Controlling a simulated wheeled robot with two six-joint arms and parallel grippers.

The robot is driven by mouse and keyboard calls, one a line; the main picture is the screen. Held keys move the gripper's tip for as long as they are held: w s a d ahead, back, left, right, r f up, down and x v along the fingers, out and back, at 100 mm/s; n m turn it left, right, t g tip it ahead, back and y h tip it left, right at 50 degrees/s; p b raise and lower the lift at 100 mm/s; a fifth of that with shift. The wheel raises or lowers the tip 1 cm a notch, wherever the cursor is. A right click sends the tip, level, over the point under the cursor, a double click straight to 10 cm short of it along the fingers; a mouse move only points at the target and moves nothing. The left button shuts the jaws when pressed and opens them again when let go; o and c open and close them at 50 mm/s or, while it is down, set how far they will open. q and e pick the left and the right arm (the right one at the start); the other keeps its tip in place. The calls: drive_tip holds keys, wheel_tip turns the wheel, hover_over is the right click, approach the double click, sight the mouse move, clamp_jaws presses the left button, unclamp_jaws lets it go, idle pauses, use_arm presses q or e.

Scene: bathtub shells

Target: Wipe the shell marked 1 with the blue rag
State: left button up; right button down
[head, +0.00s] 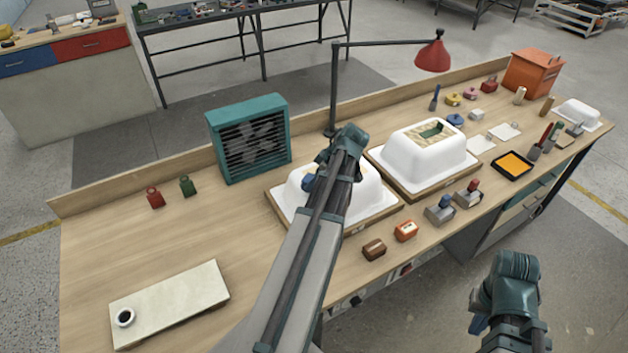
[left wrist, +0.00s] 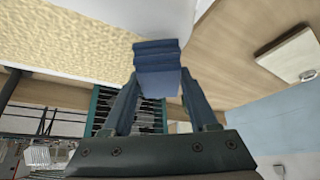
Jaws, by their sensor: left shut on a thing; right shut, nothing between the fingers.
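Two white bathtub shells stand on wooden boards: a left shell (head: 365,197) largely behind my left arm, and a right shell (head: 425,160) with a tan and green patch on top. No number is readable on either. My left gripper (head: 322,172) is over the left shell, shut on the blue rag (head: 308,183). In the left wrist view the rag (left wrist: 157,62) is a folded blue block between the fingers, close to a pale textured surface (left wrist: 70,35); contact cannot be told. My right gripper (head: 482,325) is shut and empty, off the bench's front edge.
A teal fan (head: 249,138) stands behind the left shell, and a red lamp (head: 433,56) hangs over the back. A pale board (head: 175,300) lies front left. The bench's left middle is clear.

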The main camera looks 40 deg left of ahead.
use_arm(q)
drive_tip(key=shift+r+p, duration=2.15)
drive_tip(key=shift+r, duration=0.3)
wheel_tip(320, 180, up, 3)
drive_tip(key=p, duration=0.3)
drive_tip(key=shift+r, duration=0.1)
